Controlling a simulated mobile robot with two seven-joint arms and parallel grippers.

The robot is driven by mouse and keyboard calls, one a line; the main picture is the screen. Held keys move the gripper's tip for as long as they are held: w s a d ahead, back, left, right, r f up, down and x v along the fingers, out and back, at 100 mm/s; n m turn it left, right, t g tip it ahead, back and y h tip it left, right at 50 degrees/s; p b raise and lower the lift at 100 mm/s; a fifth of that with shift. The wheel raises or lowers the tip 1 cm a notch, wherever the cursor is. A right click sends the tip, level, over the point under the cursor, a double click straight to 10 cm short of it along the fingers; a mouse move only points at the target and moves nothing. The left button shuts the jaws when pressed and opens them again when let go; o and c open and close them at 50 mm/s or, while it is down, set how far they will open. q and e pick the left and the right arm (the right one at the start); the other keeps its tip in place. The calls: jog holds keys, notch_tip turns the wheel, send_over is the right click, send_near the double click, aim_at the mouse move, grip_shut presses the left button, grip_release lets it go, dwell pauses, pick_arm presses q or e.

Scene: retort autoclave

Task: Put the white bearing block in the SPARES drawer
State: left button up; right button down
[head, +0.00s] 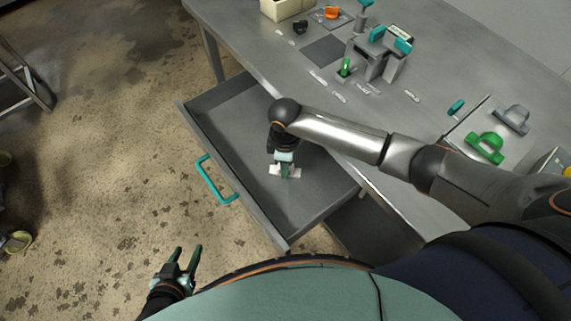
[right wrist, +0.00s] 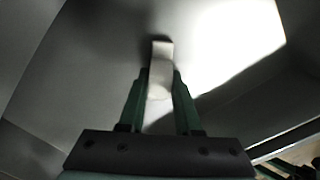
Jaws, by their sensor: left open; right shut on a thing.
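The white bearing block (head: 276,170) is between the fingers of my right gripper (head: 285,172), low inside the open drawer (head: 237,112). In the right wrist view the block (right wrist: 161,68) sits between the two green fingertips, which are shut on it. I cannot tell whether the block touches the drawer floor. The drawer has a teal handle (head: 214,182) and is otherwise empty as far as I see; my right arm hides part of it, and no label is readable. My left gripper (head: 186,254) is open and empty, over the floor in front of the drawer.
The grey workbench (head: 245,45) stands behind the drawer. On it are a teal-clamped fixture (head: 375,60), a green bracket (head: 487,148), a grey bracket (head: 513,118), an orange part (head: 332,13) and a cream bin (head: 285,8). The floor at left is mostly clear.

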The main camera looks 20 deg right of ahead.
jog(key=shift+f, duration=0.1)
jog(key=c, duration=1.1)
grip_release()
jog(key=shift+f, duration=0.1)
jog(key=o, duration=0.5)
notch_tip(320, 180, up, 12)
jog(key=p, duration=0.2)
jog(key=shift+r, duration=0.25)
